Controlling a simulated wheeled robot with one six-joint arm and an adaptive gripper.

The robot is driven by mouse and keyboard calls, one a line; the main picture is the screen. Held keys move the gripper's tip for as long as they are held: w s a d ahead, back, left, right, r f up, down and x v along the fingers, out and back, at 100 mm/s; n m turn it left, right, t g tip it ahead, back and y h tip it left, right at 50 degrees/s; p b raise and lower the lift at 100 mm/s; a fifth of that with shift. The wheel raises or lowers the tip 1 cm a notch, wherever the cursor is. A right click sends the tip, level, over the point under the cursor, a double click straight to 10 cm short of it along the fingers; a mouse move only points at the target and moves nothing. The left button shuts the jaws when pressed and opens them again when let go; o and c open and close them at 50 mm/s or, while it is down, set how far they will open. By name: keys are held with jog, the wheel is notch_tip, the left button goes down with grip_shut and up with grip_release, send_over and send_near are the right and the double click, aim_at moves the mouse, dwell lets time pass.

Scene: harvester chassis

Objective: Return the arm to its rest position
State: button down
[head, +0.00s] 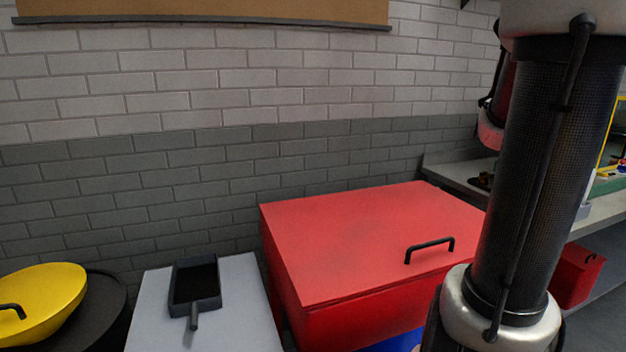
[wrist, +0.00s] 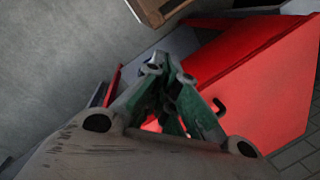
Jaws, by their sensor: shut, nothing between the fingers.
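My gripper (wrist: 172,95) shows in the wrist view with its green-sided fingers drawn together and nothing between them. Beyond it, to the right, is a large red box (wrist: 265,90). In the head view my arm, with a dark tube and pale metal joints, fills the right side. My gripper cannot be made out in the head view. The arm stands in front of the right end of the red box (head: 370,240) and hides part of it.
The red box has a closed lid with a black handle (head: 429,248). A pale grey stand (head: 240,310) holds a dark scoop-like pan (head: 195,285). A yellow lid (head: 45,300) tilts on a black bin (head: 108,305). A workbench (head: 445,172) stands behind my arm, against the brick wall.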

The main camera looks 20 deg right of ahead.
jog(key=w+a+r+n+t+h, duration=0.2)
jog(key=w+a+r+n+t, duration=0.2)
jog(key=a+r+n, duration=0.5)
jog(key=w+a+r, duration=0.1)
jog(key=a, duration=0.3)
jog(key=shift+w+a+n, duration=0.2)
jog(key=shift+w+n, duration=0.15)
jog(key=shift+n, duration=0.05)
